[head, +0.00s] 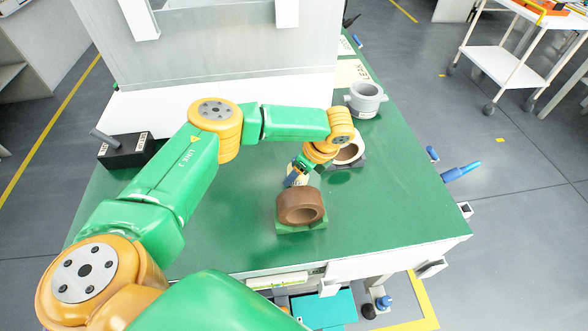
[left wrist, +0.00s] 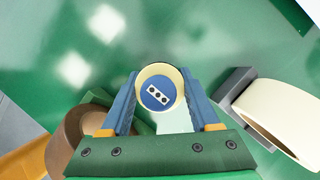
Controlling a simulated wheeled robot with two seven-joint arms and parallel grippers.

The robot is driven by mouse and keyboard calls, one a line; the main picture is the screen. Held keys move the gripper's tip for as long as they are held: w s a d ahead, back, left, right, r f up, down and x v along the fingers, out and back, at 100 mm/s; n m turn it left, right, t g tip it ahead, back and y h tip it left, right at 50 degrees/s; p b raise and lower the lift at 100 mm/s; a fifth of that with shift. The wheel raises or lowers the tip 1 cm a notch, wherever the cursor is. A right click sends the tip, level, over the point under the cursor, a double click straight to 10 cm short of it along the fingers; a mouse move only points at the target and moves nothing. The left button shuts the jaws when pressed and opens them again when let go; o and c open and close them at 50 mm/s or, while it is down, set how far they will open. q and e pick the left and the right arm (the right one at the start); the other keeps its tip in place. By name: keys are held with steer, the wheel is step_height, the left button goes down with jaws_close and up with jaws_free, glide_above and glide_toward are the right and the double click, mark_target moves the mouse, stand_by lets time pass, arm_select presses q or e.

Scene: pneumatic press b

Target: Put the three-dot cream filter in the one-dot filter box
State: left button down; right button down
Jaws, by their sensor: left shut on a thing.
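The three-dot cream filter (left wrist: 158,92) is between the blue fingers of my left gripper (left wrist: 158,105). Its round blue end, with a white plate bearing three dark dots and a cream rim, faces the wrist camera. In the head view my left gripper (head: 297,176) is small and partly hidden by its wrist, just behind the brown ring, above the green table. The filter is hard to make out there. I cannot identify the one-dot filter box; no one-dot mark is readable. My right gripper is not in view.
A brown ring (head: 290,208) on a green base and a cream ring (head: 350,150) on a dark base stand near the gripper. A grey round part (head: 365,98) stands farther back. A black box (head: 127,152) with a handle is at left. The green table (head: 400,200) is clear at right.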

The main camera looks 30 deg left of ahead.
arm_select(q)
steer(key=shift+f, duration=0.65)
steer(key=shift+f, duration=0.15)
steer(key=shift+c, duration=0.6)
jaws_free()
